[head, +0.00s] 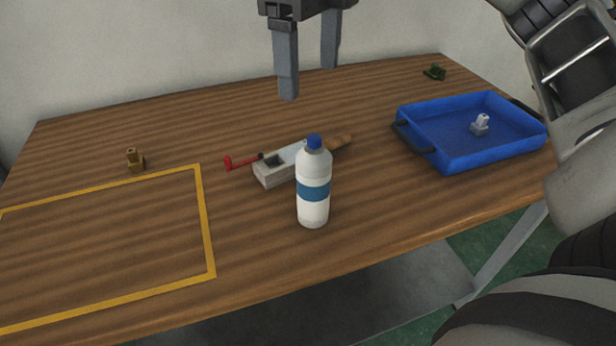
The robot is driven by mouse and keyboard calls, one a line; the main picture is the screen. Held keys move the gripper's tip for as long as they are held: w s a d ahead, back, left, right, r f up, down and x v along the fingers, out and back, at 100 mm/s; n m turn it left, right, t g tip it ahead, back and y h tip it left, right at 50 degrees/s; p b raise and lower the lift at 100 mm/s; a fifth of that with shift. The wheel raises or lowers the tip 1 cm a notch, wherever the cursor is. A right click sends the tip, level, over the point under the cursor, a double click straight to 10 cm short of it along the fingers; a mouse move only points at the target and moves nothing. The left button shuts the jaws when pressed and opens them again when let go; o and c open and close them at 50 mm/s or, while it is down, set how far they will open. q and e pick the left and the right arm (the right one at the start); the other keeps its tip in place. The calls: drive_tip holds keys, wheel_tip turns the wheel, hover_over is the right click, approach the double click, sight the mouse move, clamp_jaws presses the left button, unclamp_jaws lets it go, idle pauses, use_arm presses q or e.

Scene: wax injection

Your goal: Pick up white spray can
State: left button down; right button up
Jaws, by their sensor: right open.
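The white spray can (313,195) stands upright on the wooden table, with a blue cap and a blue band around its middle. My right gripper (309,82) is at the top of the head view with its two grey fingers pointing down. The fingers are spread apart with nothing between them. It is above the far part of the table, farther back than the can and apart from it. My left gripper is not in view.
A grey-white tool with a red handle (277,166) lies just behind the can. A blue tray (447,158) holding a small light part (480,124) is at the right. A brass part (135,160) stands near a yellow outline (208,235). A dark green part (435,72) lies at the back.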

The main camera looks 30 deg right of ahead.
sight(312, 137)
wheel_tip(312, 137, down, 10)
drive_tip(key=shift+s+f+b, duration=0.1)
drive_tip(key=shift+b, duration=0.3)
drive_tip(key=shift+s+d+f, duration=0.1)
drive_tip(key=shift+f, duration=1.3)
drive_tip(key=shift+d+f, duration=0.1)
drive_tip(key=shift+f, duration=1.25)
drive_tip(key=c, duration=1.2)
